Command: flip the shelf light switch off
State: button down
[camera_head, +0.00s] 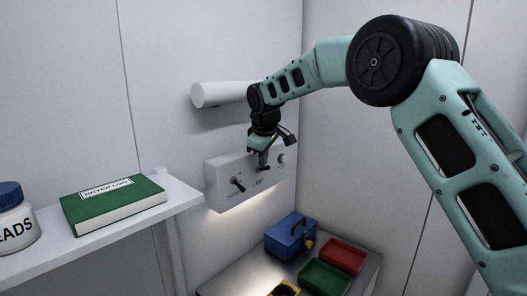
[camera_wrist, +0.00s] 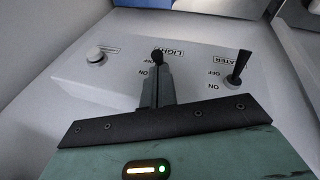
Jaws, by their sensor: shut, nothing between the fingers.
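The white switch panel (camera_head: 222,190) is fixed to the wall; it also fills the middle of the wrist view (camera_wrist: 90,82). The light switch (camera_wrist: 157,56), a black lever beside the word LIGHT, is at the panel's centre. My gripper (camera_head: 263,163) is shut and empty, with its fingertips (camera_wrist: 156,76) at this lever. The fingers partly cover the lever, so contact and its exact position cannot be told. A bright glow (camera_head: 243,204) shows below the panel.
A second black lever, the heater switch (camera_wrist: 238,68), and a round knob (camera_wrist: 97,54) flank the light switch. A white cylinder (camera_head: 215,94) juts out above the panel. Below are a blue box (camera_head: 285,240), a red tray (camera_head: 343,256) and a green tray (camera_head: 325,279).

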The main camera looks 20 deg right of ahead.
aim_at(265, 169)
jog(key=shift+f+b, duration=0.15)
jog(key=shift+b, duration=0.2)
jog(key=shift+s+d+t+b, duration=0.1)
jog(key=shift+t+b, duration=0.2)
jog(key=shift+b, duration=0.4)
jog(key=shift+s+f+y+b, duration=0.1)
jog(key=shift+f+y+b, duration=0.15)
jog(key=shift+b, duration=0.6)
jog(key=t+y+b, duration=0.1)
jog(key=b, duration=0.4)
jog(key=s+f+t+y+b, duration=0.1)
jog(key=t+b, duration=0.1)
jog(key=b, duration=0.4)
jog(key=d+m+t+y+b, duration=0.1)
jog(key=t+b, duration=0.1)
jog(key=b, duration=0.3)
jog(key=shift+s+f+b, duration=0.3)
jog(key=shift+f+b, duration=0.05)
jog(key=shift+f, duration=0.05)
jog(key=shift+w+r, duration=0.1)
jog(key=shift+w+a+r+p, duration=0.3)
jog(key=shift+w+p, duration=0.15)
jog(key=shift+p, duration=0.35)
